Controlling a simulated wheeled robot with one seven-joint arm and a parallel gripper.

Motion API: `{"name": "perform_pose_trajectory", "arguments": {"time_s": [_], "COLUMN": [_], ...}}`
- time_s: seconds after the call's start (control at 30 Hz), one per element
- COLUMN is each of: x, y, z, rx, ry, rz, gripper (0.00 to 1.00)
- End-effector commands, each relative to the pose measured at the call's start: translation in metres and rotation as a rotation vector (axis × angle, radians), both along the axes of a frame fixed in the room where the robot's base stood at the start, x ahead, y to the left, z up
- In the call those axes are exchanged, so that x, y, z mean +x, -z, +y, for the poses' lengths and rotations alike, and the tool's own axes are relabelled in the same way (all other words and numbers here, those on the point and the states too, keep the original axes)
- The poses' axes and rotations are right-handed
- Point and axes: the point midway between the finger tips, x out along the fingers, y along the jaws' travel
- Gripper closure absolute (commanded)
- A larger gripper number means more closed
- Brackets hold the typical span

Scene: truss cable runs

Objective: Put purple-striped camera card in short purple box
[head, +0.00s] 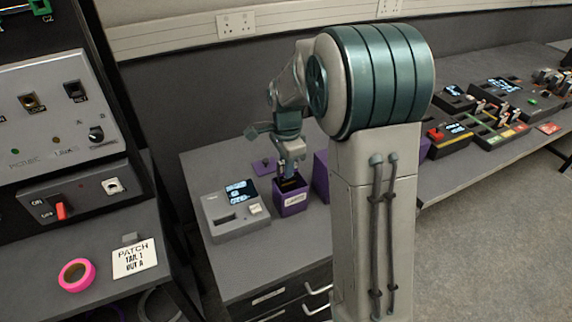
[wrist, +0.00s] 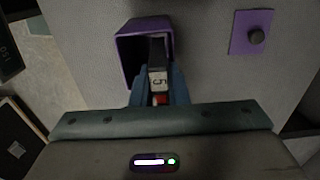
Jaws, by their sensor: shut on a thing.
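The short purple box (head: 291,208) stands open on the bench, with a pale label on its front. In the wrist view the purple box (wrist: 128,62) shows its dark opening. My gripper (head: 291,172) points down right over the box. In the wrist view my gripper (wrist: 158,88) is shut on a small dark card (wrist: 157,50) with a white marked label and a red patch near the fingers. The card's far end overlaps the box opening; I cannot tell how deep it is. No purple stripe shows on it.
A flat purple lid (head: 264,167) with a dark knob lies behind the box; it also shows in the wrist view (wrist: 240,45). A grey device (head: 236,212) with a screen stands left of the box. Another purple box (head: 321,176) stands close right, partly behind my arm.

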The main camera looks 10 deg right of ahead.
Motion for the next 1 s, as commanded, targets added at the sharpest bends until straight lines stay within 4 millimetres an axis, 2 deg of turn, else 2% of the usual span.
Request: {"name": "perform_pose_trajectory", "arguments": {"time_s": [0.43,1.0], "x": [0.000,0.000], "y": [0.001,0.016], "z": [0.000,0.000], "rx": [0.000,0.000], "ry": [0.000,0.000], "rz": [0.000,0.000], "gripper": [1.00,1.00]}}
